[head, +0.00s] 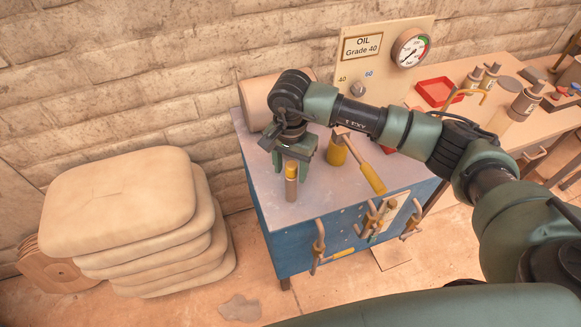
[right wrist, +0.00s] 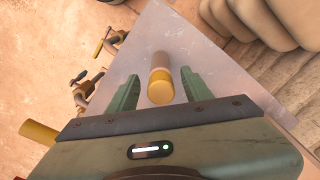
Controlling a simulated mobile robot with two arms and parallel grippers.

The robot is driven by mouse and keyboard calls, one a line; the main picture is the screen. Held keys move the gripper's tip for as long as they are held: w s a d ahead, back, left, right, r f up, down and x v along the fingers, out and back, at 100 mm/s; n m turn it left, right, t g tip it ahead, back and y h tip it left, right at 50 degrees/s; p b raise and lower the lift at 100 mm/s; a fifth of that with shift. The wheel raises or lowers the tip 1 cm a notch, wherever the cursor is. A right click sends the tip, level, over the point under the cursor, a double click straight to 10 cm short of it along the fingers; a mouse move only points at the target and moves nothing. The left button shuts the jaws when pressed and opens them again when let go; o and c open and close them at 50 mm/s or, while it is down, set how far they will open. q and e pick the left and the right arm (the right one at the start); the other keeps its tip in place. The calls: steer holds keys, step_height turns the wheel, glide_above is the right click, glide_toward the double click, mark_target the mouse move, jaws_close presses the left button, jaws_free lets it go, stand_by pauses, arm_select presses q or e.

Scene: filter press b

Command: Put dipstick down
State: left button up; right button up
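A short brown cylinder with a yellow cap, which looks like the dipstick (head: 291,184), stands upright on the grey top of the blue cabinet (head: 325,201), near its left front edge. My right gripper (head: 292,165) is over it, pointing down, with a finger on each side. In the right wrist view the dipstick (right wrist: 160,82) lies between the two green fingers of the right gripper (right wrist: 159,88). There are clear gaps on both sides, so the gripper is open. My left gripper is not in view.
A yellow-handled lever (head: 358,162) is on the cabinet top, right of the gripper. A tan roll (head: 257,101) lies at the back. Stacked sacks (head: 118,203) stand left. Clamps (head: 318,243) hang on the cabinet front. A red tray (head: 440,93) is on the right-hand table.

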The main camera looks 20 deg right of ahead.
steer(key=shift+r+p, duration=0.25)
steer(key=shift+p, duration=0.05)
step_height(320, 180, up, 12)
steer(key=b, duration=0.5)
steer(key=shift+f, duration=0.15)
